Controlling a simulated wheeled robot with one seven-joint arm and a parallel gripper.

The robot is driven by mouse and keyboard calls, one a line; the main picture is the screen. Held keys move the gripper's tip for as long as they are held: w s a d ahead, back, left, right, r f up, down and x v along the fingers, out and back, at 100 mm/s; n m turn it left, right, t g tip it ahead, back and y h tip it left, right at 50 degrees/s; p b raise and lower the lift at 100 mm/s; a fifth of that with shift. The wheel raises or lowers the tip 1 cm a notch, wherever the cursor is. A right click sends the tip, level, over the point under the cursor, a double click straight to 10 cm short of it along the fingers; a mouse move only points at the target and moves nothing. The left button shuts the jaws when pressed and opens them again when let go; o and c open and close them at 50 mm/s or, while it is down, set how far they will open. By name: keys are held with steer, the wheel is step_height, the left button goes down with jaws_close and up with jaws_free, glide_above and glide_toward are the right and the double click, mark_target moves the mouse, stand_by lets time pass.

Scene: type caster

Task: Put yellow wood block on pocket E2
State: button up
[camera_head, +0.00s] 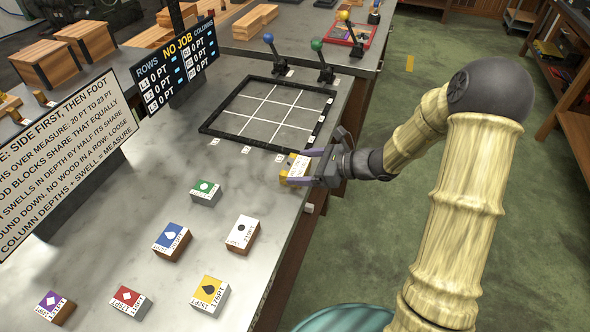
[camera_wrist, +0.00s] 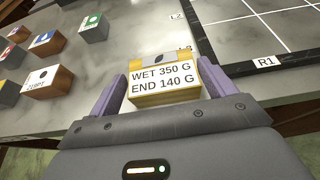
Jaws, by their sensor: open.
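A small block with yellow parts (camera_wrist: 165,98), labelled "WET 350 G END 140 G", sits between the purple fingers of my gripper (camera_wrist: 152,90). The fingers stand open on both sides of it; I cannot tell whether they touch it. In the head view, my gripper (camera_head: 305,168) and this block (camera_head: 297,170) are at the table's right edge, just in front of the grid. Another block with a yellow top (camera_head: 211,290) and a dark symbol stands on the near table; its sides look grey. The dark-framed grid (camera_head: 206,129) has empty cells. No E2 label is readable.
Green (camera_head: 205,187), blue (camera_head: 173,237), white (camera_head: 242,231), red (camera_head: 127,296) and purple (camera_head: 54,303) topped blocks stand apart on the marble table. Blue (camera_head: 269,38) and green (camera_head: 317,44) knobbed levers rise behind the grid. A scoreboard (camera_head: 177,67) reads "NO JOB".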

mark_target(299, 166)
steer(key=x, duration=0.4)
steer(key=shift+w+a+f, duration=0.1)
steer(key=shift+a+f, duration=0.05)
steer(key=shift+f, duration=0.1)
steer(key=c, duration=0.8)
steer(key=shift+o, duration=0.2)
steer(key=shift+r+p, duration=0.5)
steer(key=shift+r, duration=4.55)
